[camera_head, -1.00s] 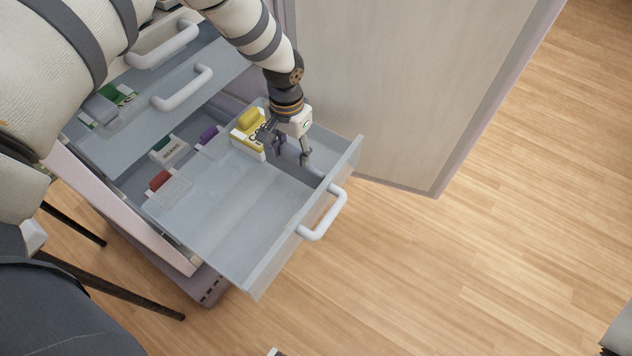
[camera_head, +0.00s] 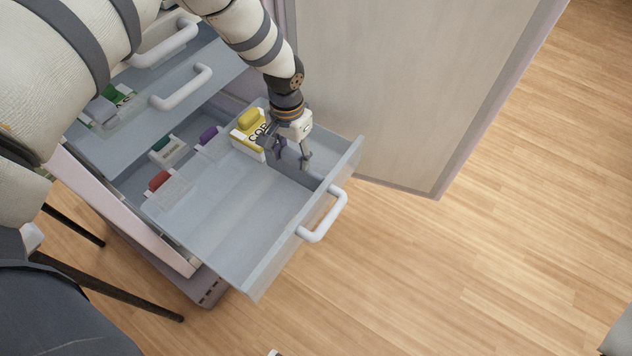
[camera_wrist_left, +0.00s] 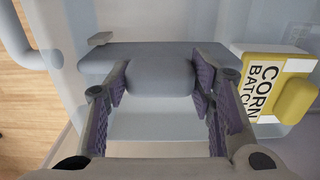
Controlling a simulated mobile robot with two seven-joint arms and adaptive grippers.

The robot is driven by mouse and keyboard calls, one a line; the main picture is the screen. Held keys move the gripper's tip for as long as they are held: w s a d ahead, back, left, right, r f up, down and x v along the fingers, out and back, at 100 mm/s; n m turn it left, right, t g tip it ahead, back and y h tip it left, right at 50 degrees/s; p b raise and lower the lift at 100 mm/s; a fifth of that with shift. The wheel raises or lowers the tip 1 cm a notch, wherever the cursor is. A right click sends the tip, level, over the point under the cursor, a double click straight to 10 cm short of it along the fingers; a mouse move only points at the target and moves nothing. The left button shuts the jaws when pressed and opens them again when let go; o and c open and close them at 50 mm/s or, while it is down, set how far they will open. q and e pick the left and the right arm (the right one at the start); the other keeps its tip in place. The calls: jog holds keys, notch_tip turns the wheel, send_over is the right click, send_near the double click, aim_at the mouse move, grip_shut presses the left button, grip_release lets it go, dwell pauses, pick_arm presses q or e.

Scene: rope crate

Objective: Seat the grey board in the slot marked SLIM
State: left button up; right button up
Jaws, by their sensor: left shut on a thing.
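My left gripper (camera_head: 292,155) reaches into the open drawer (camera_head: 235,215), near its upper right corner beside the yellow box. In the left wrist view, its fingers (camera_wrist_left: 158,85) are shut on the rounded grey knob of the grey board (camera_wrist_left: 100,60). The board's top edge runs across the picture behind the fingers; its lower part is largely hidden. In the head view the board (camera_head: 311,179) shows only as a grey strip below the fingers. I cannot read a SLIM marking in either view. My right gripper is not in view.
Items with purple (camera_head: 208,136), red (camera_head: 159,180) and green (camera_head: 161,143) tops stand farther left. The drawer's middle floor is clear. A white handle (camera_head: 324,216) is on its front.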

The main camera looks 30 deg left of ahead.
pick_arm(q)
jog(key=shift+f+b, duration=0.4)
jog(key=shift+f, duration=0.5)
dwell(0.6)
jog(key=o, duration=1.5)
notch_tip(320, 180, up, 12)
jog(key=shift+r, duration=0.1)
